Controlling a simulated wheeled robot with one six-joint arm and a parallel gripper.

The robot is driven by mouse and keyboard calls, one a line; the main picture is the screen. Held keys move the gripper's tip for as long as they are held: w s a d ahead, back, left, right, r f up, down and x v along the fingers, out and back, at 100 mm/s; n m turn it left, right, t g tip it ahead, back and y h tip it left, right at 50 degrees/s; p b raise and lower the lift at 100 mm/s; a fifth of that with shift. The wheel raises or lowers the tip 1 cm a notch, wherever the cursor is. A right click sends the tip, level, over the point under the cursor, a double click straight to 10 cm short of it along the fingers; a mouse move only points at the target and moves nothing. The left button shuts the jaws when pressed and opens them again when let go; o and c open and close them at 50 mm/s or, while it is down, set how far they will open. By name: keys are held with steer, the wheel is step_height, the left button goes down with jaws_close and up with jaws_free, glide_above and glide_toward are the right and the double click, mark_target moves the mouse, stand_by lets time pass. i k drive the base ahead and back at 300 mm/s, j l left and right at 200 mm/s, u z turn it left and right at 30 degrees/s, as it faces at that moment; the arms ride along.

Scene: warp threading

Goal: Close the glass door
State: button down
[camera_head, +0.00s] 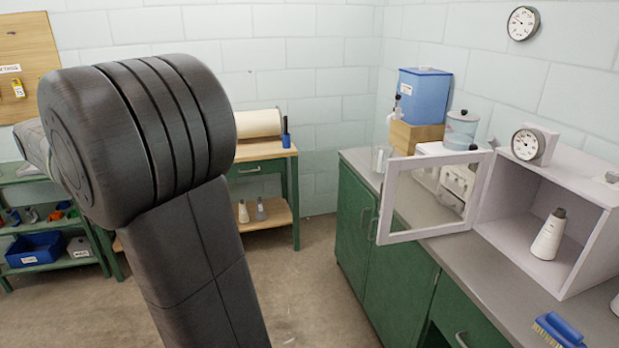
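The glass door (387,226) is a pale frame around a clear pane. It stands open, swung out to the left from the front left edge of a pale box cabinet (594,252), and reaches over the counter's front edge. A white cone with a dark top (548,236) stands inside the cabinet. My dark arm fills the left middle of the picture, well apart from the door. My gripper is not in view.
The grey counter (490,285) tops green cupboards. A blue container (424,96), a lidded jar (461,129) and white equipment stand behind the door. A blue brush (558,330) lies in front of the cabinet. The floor (318,270) between my arm and the cupboards is clear.

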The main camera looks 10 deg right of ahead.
mark_target(388, 195)
steer(key=u, duration=0.5)
steer(key=l+u, duration=0.1)
steer(key=u, duration=0.85)
steer(key=l+u, duration=0.15)
steer(key=u, duration=0.3)
steer(key=l+u, duration=0.1)
steer(key=u, duration=0.85)
steer(key=l+u, duration=0.1)
steer(key=u, duration=0.4)
steer(key=k+l+u, duration=0.1)
steer(key=u, duration=0.2)
steer(key=k+l+u, duration=0.1)
steer(key=u, duration=0.25)
steer(key=k+z, duration=0.15)
steer(key=z, duration=0.3)
steer(key=k+l+z, duration=0.15)
steer(key=z, duration=0.9)
steer(key=l+z, duration=0.1)
steer(key=z, duration=0.45)
steer(key=l+z, duration=0.1)
steer(key=z, duration=0.5)
steer(key=l+z, duration=0.1)
steer(key=z, duration=0.45)
steer(key=l+z, duration=0.1)
steer(key=z, duration=0.45)
steer(key=l+z, duration=0.1)
steer(key=z, duration=1)
steer(key=l+z, duration=0.1)
steer(key=z, duration=0.45)
